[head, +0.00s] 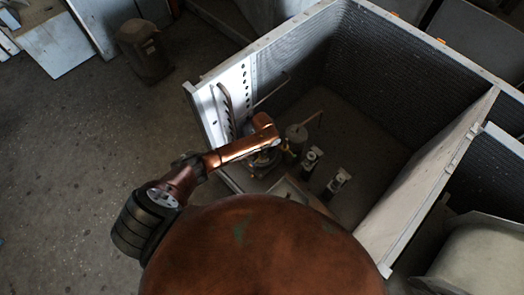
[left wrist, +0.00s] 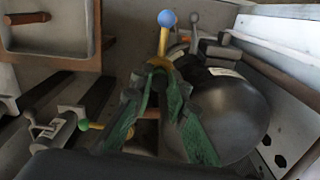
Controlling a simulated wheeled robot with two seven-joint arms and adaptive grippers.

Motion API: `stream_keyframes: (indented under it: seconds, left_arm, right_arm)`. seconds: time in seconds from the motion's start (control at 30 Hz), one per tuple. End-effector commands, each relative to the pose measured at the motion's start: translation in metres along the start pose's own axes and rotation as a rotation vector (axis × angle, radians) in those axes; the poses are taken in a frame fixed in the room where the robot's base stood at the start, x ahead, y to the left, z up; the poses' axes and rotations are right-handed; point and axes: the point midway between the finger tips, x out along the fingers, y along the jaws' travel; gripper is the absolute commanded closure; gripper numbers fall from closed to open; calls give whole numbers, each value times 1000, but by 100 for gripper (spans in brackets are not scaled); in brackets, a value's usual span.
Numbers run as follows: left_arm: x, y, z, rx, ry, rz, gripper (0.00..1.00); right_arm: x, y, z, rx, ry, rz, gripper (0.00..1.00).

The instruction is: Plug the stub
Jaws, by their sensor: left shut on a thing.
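My left gripper (head: 263,160) reaches from the left over the near wall into the open metal housing (head: 206,120). In the left wrist view its worn green fingers (left wrist: 159,68) close together around a small brass-coloured piece (left wrist: 160,62). A yellow stem with a blue ball (left wrist: 166,18) rises just beyond the fingertips; I cannot tell whether it is part of the held piece. I cannot make out the stub for certain. My right gripper is not in view.
A green ball on a yellow stem (left wrist: 84,125) shows left of the fingers. The slotted panel (head: 226,105) is close to my arm. The housing floor toward the back right is clear.

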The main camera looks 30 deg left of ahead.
Motion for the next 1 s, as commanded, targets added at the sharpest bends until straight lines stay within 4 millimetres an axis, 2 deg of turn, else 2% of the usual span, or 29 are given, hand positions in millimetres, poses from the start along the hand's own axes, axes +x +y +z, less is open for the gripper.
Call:
stream_keyframes:
  seconds: [1.0]
  left_arm:
    - [6,0,0,0,1,1,98]
  right_arm:
    - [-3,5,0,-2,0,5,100]
